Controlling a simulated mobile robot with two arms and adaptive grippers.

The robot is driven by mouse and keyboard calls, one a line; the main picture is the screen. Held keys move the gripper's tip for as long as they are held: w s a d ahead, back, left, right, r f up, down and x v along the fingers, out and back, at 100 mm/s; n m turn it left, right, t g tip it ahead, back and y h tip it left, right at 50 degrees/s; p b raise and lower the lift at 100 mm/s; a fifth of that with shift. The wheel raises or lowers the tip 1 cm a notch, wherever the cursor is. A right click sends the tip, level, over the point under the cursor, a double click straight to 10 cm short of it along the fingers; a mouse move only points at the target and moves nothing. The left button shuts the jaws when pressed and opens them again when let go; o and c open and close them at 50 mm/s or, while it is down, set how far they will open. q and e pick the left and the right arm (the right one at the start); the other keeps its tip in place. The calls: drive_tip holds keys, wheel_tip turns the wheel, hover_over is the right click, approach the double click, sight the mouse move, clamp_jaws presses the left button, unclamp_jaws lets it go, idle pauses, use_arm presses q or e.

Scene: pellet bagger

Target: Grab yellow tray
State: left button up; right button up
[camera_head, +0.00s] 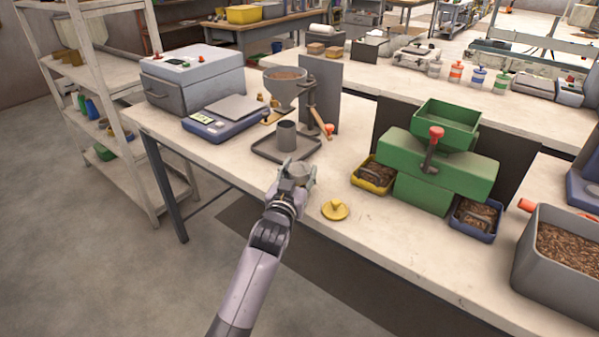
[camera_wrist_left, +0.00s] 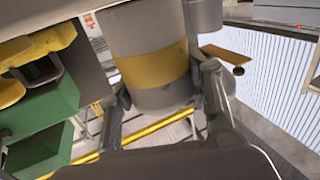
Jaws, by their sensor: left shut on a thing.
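The yellow tray (camera_head: 366,187) holds brown pellets and stands on the bench at the left side of the green machine (camera_head: 440,165). A yellow tray-like part with a handle (camera_wrist_left: 45,48) shows at the left of the left wrist view, beside green machine parts. My left gripper (camera_head: 297,178) is to the left of the yellow tray, apart from it, near the bench's front edge. It is shut on a grey cylinder with a yellow band (camera_wrist_left: 155,68), which fills the space between its fingers in the wrist view. My right gripper is not in view.
A yellow knobbed lid (camera_head: 335,210) lies on the bench between my gripper and the yellow tray. A blue tray (camera_head: 470,232) of pellets and a large grey bin (camera_head: 555,287) are at the right. A dark tray with a grey cup (camera_head: 287,135) stands behind my gripper.

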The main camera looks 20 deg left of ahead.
use_arm(q)
clamp_jaws()
drive_tip(key=o, duration=1.5)
unclamp_jaws()
drive_tip(key=shift+f, duration=0.15)
drive_tip(key=shift+o, duration=0.2)
drive_tip(key=shift+s+r, duration=0.1)
drive_tip(key=shift+r, duration=0.15)
drive_tip(key=s, duration=1.1)
drive_tip(key=shift+s+d, duration=0.2)
drive_tip(key=shift+s, duration=0.2)
drive_tip(key=shift+f, duration=0.1)
